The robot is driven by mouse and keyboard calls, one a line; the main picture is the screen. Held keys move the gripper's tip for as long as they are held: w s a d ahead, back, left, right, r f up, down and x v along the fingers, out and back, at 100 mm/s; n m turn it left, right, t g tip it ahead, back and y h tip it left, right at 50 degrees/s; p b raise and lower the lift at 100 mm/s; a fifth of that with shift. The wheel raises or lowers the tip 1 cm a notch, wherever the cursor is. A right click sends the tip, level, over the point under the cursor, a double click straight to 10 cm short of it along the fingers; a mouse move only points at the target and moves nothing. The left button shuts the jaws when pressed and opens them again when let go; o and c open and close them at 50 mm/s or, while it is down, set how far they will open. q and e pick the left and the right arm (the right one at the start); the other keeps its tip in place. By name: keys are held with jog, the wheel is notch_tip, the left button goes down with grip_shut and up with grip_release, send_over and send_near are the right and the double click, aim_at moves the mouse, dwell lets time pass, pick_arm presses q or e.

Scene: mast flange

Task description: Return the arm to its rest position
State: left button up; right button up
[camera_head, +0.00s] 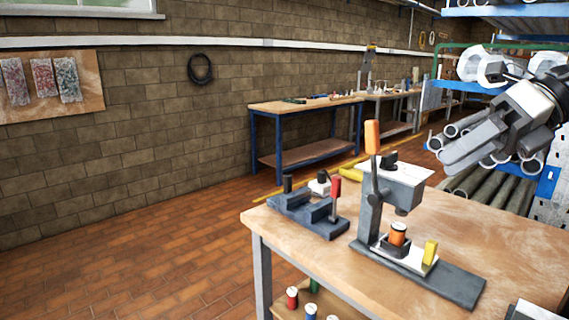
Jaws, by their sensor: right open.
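My right gripper (462,150) is in the upper right of the head view, with its grey fingers pointing left and down. It is raised above the wooden table (500,235), behind and to the right of a grey press-like device, and it holds nothing that I can see. The gap between its fingers is hard to make out at this angle. My right arm comes in from the right edge. My left gripper is not in view.
The device (369,215) has an orange-topped lever; an orange-and-black piece (397,235) and a yellow block (430,252) sit at its base. A blue-grey fixture (305,212) stands left of it. Shelves with pipes are at right. The brick floor (130,260) at left is clear.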

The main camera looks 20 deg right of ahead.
jog(key=w+a+f+m+t, duration=0.2)
jog(key=a+f+m+t, duration=0.15)
jog(key=f+m, duration=0.45)
jog(key=w+a+f+m+t+y, duration=0.15)
jog(key=f+m+t, duration=0.35)
jog(key=f, duration=0.5)
jog(key=w+a+f+m+t+h, duration=0.1)
jog(key=w+a+f+m+t, duration=0.15)
jog(key=f+m, duration=0.7)
jog(key=s+a+f+m+g+h, duration=0.2)
jog(key=s+a+f+m, duration=0.4)
jog(key=f, duration=0.4)
jog(key=s+a+f+m+g+h, duration=0.3)
jog(key=s+a+f+m+h, duration=0.1)
jog(key=s+a+f+m, duration=0.3)
notch_tip(320, 180, down, 4)
jog(key=shift+s+r+m, duration=0.25)
jog(key=shift+s+m, duration=0.8)
jog(key=shift+s, duration=0.05)
jog(key=shift+h, duration=0.25)
